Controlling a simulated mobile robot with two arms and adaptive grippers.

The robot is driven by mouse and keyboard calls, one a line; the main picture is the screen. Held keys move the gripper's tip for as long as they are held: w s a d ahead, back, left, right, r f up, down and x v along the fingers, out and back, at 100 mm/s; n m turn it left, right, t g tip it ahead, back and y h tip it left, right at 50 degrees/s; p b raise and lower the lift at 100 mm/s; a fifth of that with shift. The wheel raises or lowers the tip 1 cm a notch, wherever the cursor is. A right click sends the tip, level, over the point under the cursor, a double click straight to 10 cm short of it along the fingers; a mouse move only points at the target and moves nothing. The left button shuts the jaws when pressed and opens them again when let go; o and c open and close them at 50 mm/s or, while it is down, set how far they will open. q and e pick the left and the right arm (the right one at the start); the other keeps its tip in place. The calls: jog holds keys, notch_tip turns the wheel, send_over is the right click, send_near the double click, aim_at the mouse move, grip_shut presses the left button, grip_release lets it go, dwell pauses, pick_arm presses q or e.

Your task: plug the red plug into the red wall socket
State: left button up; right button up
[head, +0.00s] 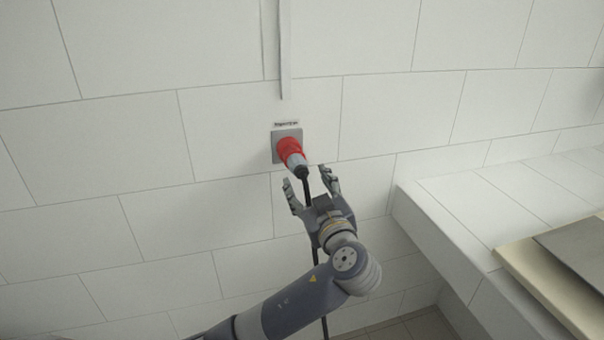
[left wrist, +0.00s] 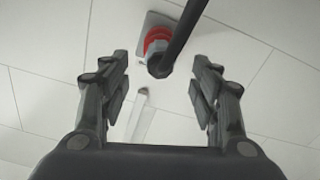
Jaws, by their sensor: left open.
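The red plug (head: 295,160) has a grey body and a dark cable end. It sits at the red wall socket (head: 285,144) on its grey wall plate (head: 277,134), lined up with it and touching or inserted; how deep I cannot tell. It also shows in the left wrist view as the plug (left wrist: 160,52) with its black cable (left wrist: 188,20) crossing in front. My left gripper (head: 308,184) is open and empty, just below the plug's rear end, with its fingers apart on either side of the cable and not touching the plug. My right gripper is not in view.
A tiled white ledge (head: 440,215) juts out at the right, with a cream board (head: 530,270) on it. A pale conduit (head: 285,50) runs up the wall above the socket. The black cable hangs down behind my left arm. The wall at left is clear.

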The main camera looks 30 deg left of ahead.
pick_arm(q)
jog(key=shift+v, duration=2.2)
